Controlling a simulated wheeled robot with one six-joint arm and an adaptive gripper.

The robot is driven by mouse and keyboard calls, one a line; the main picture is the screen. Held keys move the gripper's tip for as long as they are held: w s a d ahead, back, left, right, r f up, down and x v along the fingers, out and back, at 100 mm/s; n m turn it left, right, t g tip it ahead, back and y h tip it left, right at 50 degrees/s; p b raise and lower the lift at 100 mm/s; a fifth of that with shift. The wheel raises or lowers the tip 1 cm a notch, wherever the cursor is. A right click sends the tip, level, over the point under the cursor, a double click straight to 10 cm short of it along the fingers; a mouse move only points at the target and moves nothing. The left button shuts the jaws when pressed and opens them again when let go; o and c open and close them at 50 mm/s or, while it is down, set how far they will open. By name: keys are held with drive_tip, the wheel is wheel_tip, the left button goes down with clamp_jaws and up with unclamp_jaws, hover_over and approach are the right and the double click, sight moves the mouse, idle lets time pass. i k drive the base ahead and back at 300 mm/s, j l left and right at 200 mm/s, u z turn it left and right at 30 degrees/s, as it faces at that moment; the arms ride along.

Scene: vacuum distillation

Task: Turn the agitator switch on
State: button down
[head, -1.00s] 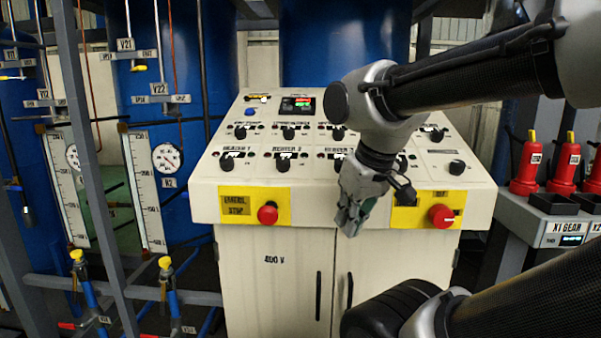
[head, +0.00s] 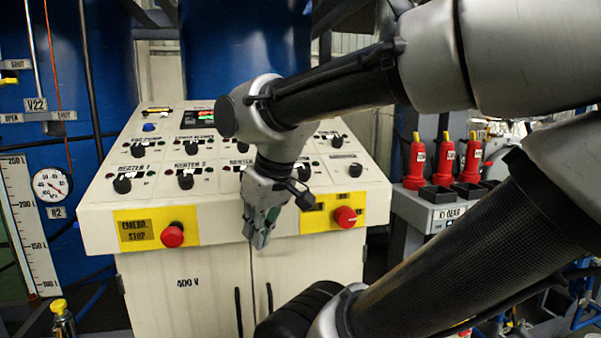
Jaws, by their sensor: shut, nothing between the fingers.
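The white control console (head: 100,221) stands ahead with a sloped panel of black rotary knobs, small displays and labels. I cannot read an agitator label on it; my arm hides part of the panel's middle. A knob (head: 304,171) shows just right of my wrist, and another knob (head: 355,170) is farther right. My gripper (head: 256,240) is shut and empty, pointing down in front of the console's front face, between the two yellow plates. It appears apart from any knob.
A red emergency stop button (head: 172,235) is on the left yellow plate, and a red knob (head: 345,217) is on the right one. Red bottles (head: 417,163) stand on a bench at right. A gauge (head: 51,185) and pipes are at left.

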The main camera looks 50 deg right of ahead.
sight(304, 172)
drive_tip(key=z, duration=1.15)
